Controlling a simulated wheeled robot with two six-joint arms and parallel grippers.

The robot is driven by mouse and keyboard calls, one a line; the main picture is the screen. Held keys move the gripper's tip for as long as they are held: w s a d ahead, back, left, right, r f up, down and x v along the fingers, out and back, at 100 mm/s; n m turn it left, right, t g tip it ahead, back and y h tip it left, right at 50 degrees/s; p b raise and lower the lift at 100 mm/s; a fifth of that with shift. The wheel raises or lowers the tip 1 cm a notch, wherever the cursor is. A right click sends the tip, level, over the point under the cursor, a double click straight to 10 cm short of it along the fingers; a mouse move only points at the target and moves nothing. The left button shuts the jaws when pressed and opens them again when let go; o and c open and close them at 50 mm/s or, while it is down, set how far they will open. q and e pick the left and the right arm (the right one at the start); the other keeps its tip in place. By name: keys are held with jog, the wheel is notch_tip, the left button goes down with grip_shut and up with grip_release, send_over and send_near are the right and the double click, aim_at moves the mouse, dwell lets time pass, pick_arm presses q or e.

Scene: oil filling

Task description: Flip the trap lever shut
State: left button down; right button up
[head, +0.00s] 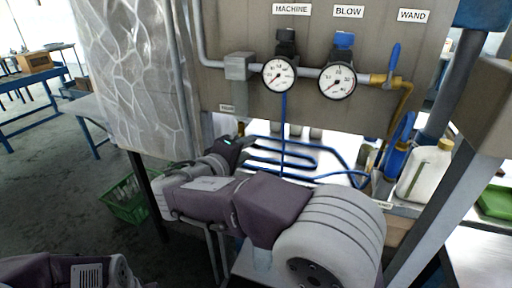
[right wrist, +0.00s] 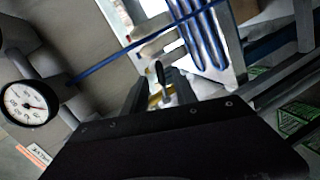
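The trap lever (right wrist: 160,72) shows in the right wrist view as a small dark handle above a yellow brass-coloured fitting (right wrist: 155,99). My right gripper (right wrist: 158,86) has its two dark fingers apart, with the lever and fitting showing in the gap between them. Whether a finger touches the lever cannot be told. In the head view my right arm reaches left across the front of the panel, and its gripper (head: 242,144) is small and partly hidden there. The lever cannot be made out in the head view. Only part of my left arm shows at lower left; its gripper is out of view.
A panel (head: 240,105) carries two gauges (head: 278,74) (head: 337,81) and a blue-handled valve (head: 393,62). Blue tubing (head: 283,165) runs below it. A white jug (head: 425,172) stands at right. A green crate (head: 124,207) is on the floor at left.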

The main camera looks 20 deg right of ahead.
aim_at(255, 144)
jog(key=x, duration=0.7)
jog(key=shift+w+f, duration=0.2)
jog(key=shift+d, duration=0.15)
grip_shut()
jog(key=shift+r, duration=0.1)
